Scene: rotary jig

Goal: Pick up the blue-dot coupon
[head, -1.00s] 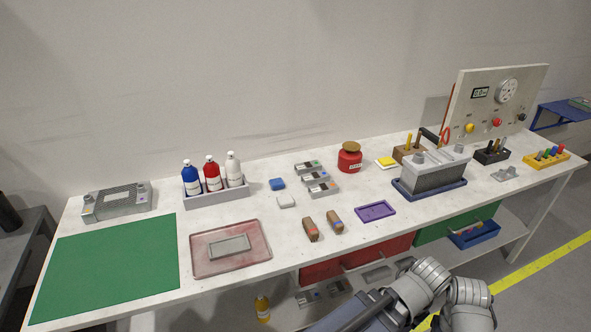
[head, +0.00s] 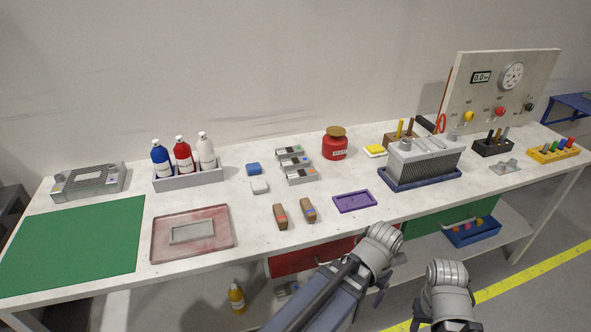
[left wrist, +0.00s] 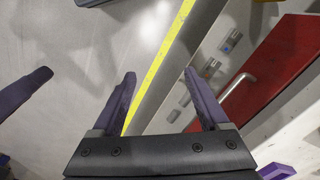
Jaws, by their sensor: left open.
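I cannot make out for certain which thing is the blue-dot coupon. Two brown blocks lie near the bench's front edge; the right one (head: 308,211) has a small blue mark, the left one (head: 280,217) a reddish one. My left gripper is open and empty in the left wrist view (left wrist: 159,74), above the floor and beside the bench front. In the head view its arm reaches up to the bench's front edge, with the fingers hidden. My right arm is in front of the bench at the lower right; its jaw state does not show clearly.
On the white bench stand a purple tray (head: 355,201), three grey units (head: 295,164), a red jar (head: 335,147), a finned grey block (head: 425,163) and a pink tray (head: 160,252). A red drawer front (left wrist: 285,65) is below the bench top. Bare bench surrounds the brown blocks.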

